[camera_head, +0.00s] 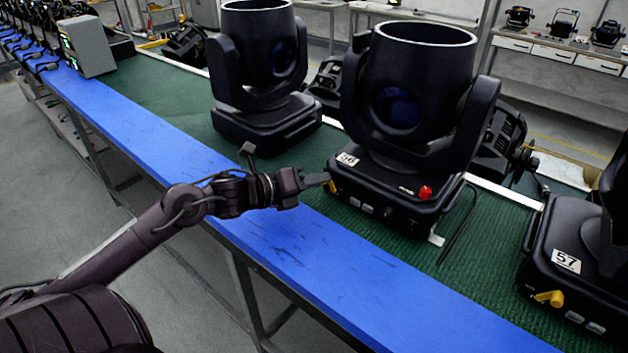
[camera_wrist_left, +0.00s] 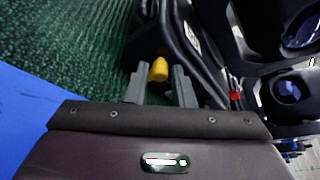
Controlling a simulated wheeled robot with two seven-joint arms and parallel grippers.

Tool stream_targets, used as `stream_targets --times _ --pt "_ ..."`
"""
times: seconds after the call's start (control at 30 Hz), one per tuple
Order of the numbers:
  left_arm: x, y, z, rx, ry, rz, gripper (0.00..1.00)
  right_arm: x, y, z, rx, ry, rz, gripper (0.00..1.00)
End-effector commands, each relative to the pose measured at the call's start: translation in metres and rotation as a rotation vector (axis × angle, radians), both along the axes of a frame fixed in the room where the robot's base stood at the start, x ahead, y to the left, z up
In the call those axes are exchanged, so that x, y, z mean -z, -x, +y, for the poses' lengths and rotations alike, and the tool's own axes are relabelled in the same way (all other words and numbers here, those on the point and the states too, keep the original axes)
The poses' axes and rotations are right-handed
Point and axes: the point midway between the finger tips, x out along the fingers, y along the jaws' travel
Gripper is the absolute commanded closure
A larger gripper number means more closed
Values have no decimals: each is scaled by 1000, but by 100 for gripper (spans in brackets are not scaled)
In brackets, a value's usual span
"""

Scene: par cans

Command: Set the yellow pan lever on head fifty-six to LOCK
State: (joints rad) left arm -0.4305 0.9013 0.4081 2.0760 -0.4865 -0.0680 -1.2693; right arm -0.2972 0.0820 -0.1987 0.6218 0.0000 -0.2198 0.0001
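Head fifty-six (camera_head: 405,110) is a black moving-head light at the middle of the head view, with a white label (camera_head: 347,159) on its base. Its yellow pan lever (camera_head: 332,186) shows as a small piece at the base's left corner, partly hidden by my gripper. My left gripper (camera_head: 322,180) reaches in from the left, right at that corner. In the left wrist view the yellow lever (camera_wrist_left: 158,70) lies just ahead of and between the two grey fingertips (camera_wrist_left: 158,76), which stand apart. I cannot tell if they touch it. LOCK markings are not readable. My right gripper is not in view.
A red knob (camera_head: 425,192) sits on the front of head fifty-six's base. Head 57 (camera_head: 566,262) stands to the right with its own yellow lever (camera_head: 549,298). Another black head (camera_head: 262,70) stands behind to the left. The bench's blue front strip (camera_head: 270,240) is clear.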

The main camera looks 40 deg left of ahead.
Motion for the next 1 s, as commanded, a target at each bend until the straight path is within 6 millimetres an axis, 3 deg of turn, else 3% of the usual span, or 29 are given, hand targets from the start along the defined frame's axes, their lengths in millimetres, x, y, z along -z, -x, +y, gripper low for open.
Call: stream_targets --times 0.03,0.17,0.57,1.0 --pt "0 0 0 0 0 0 85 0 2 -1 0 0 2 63" --pt "0 0 0 0 0 0 100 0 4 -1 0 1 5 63" --pt "0 1 -3 2 -61 -5 100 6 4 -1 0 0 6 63" --pt "-3 1 -17 3 -408 -36 100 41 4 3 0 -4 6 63"
